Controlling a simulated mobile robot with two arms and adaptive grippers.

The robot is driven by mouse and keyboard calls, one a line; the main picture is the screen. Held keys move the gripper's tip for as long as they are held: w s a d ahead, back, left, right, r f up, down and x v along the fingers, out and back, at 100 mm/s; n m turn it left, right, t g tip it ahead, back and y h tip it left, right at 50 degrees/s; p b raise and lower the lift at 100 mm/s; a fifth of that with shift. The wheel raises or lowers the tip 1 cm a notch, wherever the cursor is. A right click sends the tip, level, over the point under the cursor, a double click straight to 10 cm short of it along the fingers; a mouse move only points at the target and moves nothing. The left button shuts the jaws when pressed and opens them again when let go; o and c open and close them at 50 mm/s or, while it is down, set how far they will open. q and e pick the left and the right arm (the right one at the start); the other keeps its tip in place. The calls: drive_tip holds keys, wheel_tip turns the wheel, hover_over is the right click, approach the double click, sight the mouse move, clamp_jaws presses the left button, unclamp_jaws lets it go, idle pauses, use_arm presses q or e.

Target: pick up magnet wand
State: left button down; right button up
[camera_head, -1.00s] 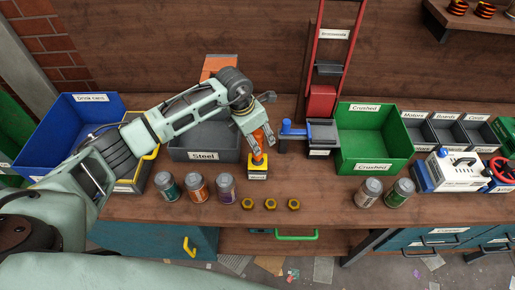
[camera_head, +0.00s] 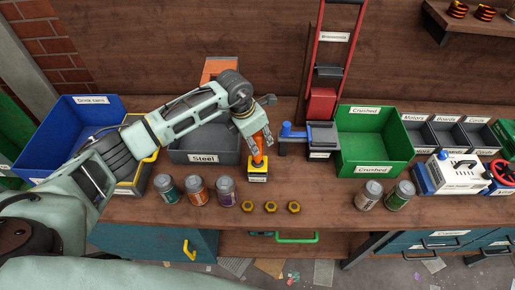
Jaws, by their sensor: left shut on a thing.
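The magnet wand (camera_head: 258,158) has an orange handle and stands upright in a small yellow holder (camera_head: 258,174) with a label, on the bench in front of the grey Steel bin. My left gripper (camera_head: 258,140) reaches down from above and is shut on the upper part of the wand's handle. Its fingers hide part of the handle. The wand's lower end is still in or on the holder. My right gripper is not in view.
The Steel bin (camera_head: 203,158) stands behind the holder and a blue drink-cans bin (camera_head: 62,135) at left. A small crusher (camera_head: 320,133) and green Crushed bin (camera_head: 374,150) stand right. Several cans and three yellow nuts (camera_head: 270,207) line the front.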

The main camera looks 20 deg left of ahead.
sight(258, 133)
use_arm(q)
drive_tip(key=shift+r, duration=0.1)
drive_tip(key=shift+w+r+b, duration=0.1)
drive_tip(key=shift+r+b, duration=0.4)
drive_tip(key=shift+r, duration=0.05)
wheel_tip(258, 133, up, 2)
drive_tip(key=shift+r+b, duration=0.2)
drive_tip(key=shift+b, duration=0.6)
drive_tip(key=s+d+r+b, duration=0.1)
drive_tip(key=d+r+b, duration=0.3)
drive_tip(key=d+r, duration=0.3)
drive_tip(key=d, duration=0.4)
drive_tip(key=shift+s+d+r+b, duration=0.2)
drive_tip(key=shift+d+b, duration=0.15)
drive_tip(key=shift+b, duration=0.05)
